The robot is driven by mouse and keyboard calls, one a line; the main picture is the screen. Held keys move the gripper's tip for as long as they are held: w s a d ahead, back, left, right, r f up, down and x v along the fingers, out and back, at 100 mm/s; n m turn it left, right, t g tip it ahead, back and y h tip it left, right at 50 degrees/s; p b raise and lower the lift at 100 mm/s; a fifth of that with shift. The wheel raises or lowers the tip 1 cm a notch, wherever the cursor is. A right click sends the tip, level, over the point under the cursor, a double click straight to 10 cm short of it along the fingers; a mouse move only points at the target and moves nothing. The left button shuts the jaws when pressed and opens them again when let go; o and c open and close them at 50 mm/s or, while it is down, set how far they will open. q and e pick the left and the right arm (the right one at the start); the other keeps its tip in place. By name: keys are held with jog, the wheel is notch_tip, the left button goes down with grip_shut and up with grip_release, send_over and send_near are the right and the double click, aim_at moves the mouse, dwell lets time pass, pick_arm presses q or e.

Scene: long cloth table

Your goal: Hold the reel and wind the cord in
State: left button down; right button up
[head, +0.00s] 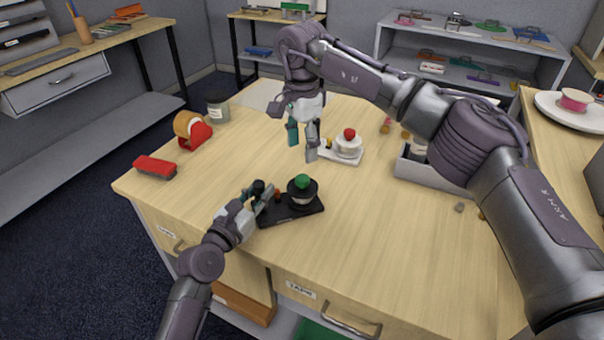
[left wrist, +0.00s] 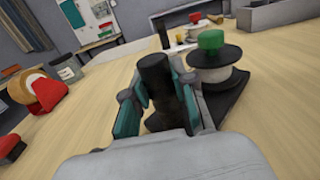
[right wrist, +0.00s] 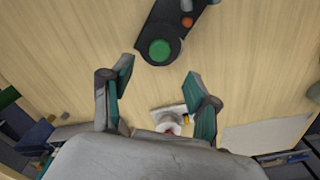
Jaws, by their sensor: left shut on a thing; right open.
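The black reel stand (head: 290,214) lies near the table's front edge. It has a black post at its left end, a small orange piece, and a pale spool with a black disc and green knob (head: 303,181) at its right end. My left gripper (head: 262,192) is shut on the black post (left wrist: 155,78), beside the spool. My right gripper (head: 302,148) is open and empty above the table, behind the stand; in the right wrist view the green knob (right wrist: 160,50) shows ahead of its fingertips. I cannot make out a loose cord.
A white reel with a red knob (head: 348,146) stands close to my right gripper. A tape dispenser (head: 192,129), red stapler-like item (head: 155,167) and jar (head: 218,107) are at left. A grey tray (head: 430,170) stands at right. The front right of the table is mostly clear.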

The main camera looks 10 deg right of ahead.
aim_at(302, 177)
notch_tip(302, 177, down, 8)
jog(key=shift+f, duration=0.25)
grip_shut()
dwell(0.4)
